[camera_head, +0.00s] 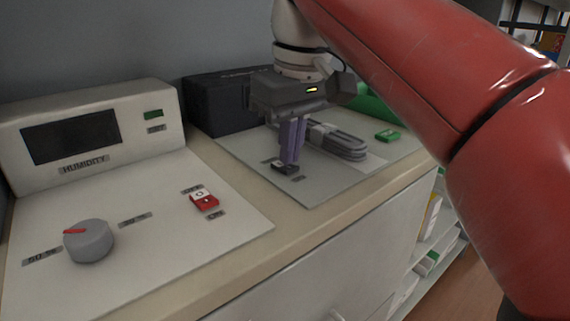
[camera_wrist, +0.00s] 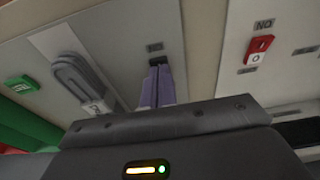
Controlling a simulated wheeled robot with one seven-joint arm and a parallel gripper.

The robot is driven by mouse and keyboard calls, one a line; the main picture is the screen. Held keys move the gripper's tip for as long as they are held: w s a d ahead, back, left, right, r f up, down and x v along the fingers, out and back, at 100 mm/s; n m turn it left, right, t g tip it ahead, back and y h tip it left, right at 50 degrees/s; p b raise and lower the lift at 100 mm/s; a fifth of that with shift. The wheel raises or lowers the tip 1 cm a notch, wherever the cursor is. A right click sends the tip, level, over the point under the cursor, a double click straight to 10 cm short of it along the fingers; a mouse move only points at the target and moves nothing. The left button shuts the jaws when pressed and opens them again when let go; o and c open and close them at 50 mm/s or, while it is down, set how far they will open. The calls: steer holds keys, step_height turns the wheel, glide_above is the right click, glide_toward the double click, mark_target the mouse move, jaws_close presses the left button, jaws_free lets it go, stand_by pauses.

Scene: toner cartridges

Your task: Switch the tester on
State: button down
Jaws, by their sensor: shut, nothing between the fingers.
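A black rocker switch (camera_head: 285,167) sits on the light grey panel (camera_head: 310,190) right of the humidity unit, with small labels I cannot read. The panel stands in front of a dark box (camera_head: 222,104). No name "tester" is legible. My gripper (camera_head: 289,158) is shut and empty, pointing down with its purple fingers right at the switch. The fingers hide part of the switch, and I cannot tell whether they touch it. In the wrist view the switch (camera_wrist: 155,47) shows just beyond the fingertips. Which way it is tipped is unclear.
The humidity unit (camera_head: 95,140) at left has a grey knob (camera_head: 89,241) and a red-and-white rocker switch (camera_head: 204,200). A coiled grey cable (camera_head: 338,141) lies close right of my fingers. A small green block (camera_head: 387,135) is farther right. The counter's front edge is near.

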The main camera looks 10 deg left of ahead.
mark_target(291, 167)
steer(key=shift+f+b, duration=0.3)
steer(key=shift+f, duration=0.15)
steer(key=shift+r, duration=0.1)
step_height(291, 167, up, 2)
steer(key=p, duration=0.2)
steer(key=shift+r+p, duration=0.25)
steer(key=shift+p, duration=0.15)
steer(key=shift+r, duration=2.2)
